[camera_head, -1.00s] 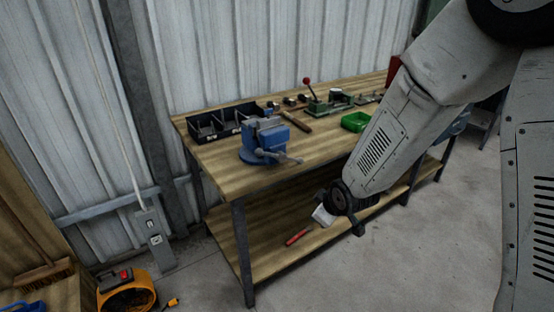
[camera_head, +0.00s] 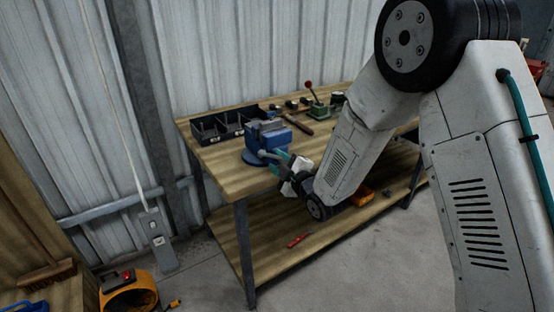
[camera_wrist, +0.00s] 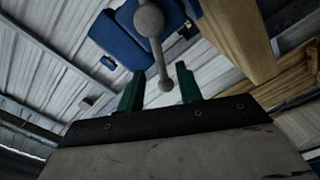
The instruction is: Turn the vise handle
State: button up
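The blue vise (camera_head: 266,135) stands on the near left corner of the workbench, and it also shows upper middle in the wrist view (camera_wrist: 120,37). Its grey handle (camera_wrist: 157,50) has a round knob and a bar with a small ball end. My gripper (camera_head: 288,162) is at the bench's front edge, close to the handle side of the vise. In the wrist view its two green fingers (camera_wrist: 159,88) are apart. The bar's lower end shows in the gap between them, with space on both sides. Whether it is fully between the fingertips in depth, I cannot tell.
The wooden workbench (camera_head: 228,178) carries a black bin tray (camera_head: 222,127) behind the vise, and a hammer and a green tool with a red-knobbed lever (camera_head: 317,108) to the right. A red item (camera_head: 298,241) lies on the lower shelf. An orange machine (camera_head: 127,292) stands on the floor at left.

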jog(key=shift+x, duration=1.3)
jog(key=shift+a, duration=0.1)
